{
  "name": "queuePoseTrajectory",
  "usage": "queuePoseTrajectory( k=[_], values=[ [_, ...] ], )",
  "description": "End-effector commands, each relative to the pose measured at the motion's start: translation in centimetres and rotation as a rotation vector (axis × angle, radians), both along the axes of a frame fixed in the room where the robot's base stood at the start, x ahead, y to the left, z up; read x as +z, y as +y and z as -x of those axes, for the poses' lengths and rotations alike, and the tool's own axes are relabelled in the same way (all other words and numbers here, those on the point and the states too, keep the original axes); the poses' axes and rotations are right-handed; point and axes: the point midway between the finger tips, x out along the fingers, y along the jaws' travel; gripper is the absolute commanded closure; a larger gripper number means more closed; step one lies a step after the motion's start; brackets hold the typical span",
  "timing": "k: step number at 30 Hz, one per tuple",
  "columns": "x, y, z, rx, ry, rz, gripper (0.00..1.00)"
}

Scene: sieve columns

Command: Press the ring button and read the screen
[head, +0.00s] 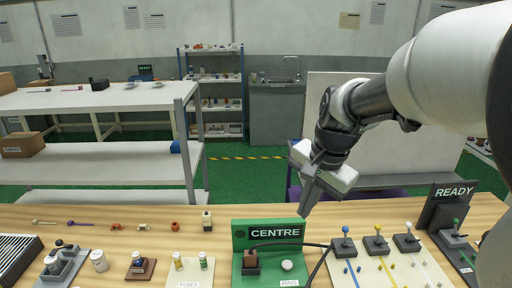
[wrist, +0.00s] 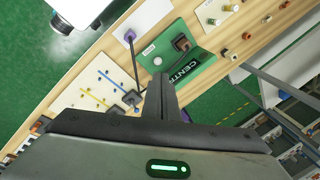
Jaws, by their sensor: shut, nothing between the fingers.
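The ring button is a white round knob (head: 287,265) on a green stand (head: 239,270), behind a small RING label. It also shows as a small pale dot (wrist: 157,61) in the wrist view. The stand's upright back carries a dark panel reading CENTRE (head: 276,232). A dark screen reading READY (head: 454,191) stands at the right on a black stand. My gripper (head: 305,212) is shut and empty, pointing down above the right end of the green stand, apart from the button. Its closed fingers (wrist: 160,82) also show in the wrist view.
A brown block (head: 250,260) with a black cable sits left of the button. A pale board (head: 385,265) with blue, yellow and white levers lies to the right. Fuses (head: 191,262) and small fittings stand on the left. A white shelf bench (head: 90,98) is behind.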

Motion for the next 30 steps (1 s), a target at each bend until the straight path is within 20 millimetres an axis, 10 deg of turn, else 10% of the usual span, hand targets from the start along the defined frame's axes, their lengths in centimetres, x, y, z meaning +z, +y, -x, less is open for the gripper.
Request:
queuePoseTrajectory(
  k=[6,13,30],
  values=[
    [-9.7,-0.2,-8.1,-0.411,0.175,-0.023,1.0],
    [-17.1,-0.4,-12.0,-0.68,0.249,0.016,1.0],
    [-19.4,-0.5,-12.7,-0.748,0.261,0.029,1.0]
  ],
)
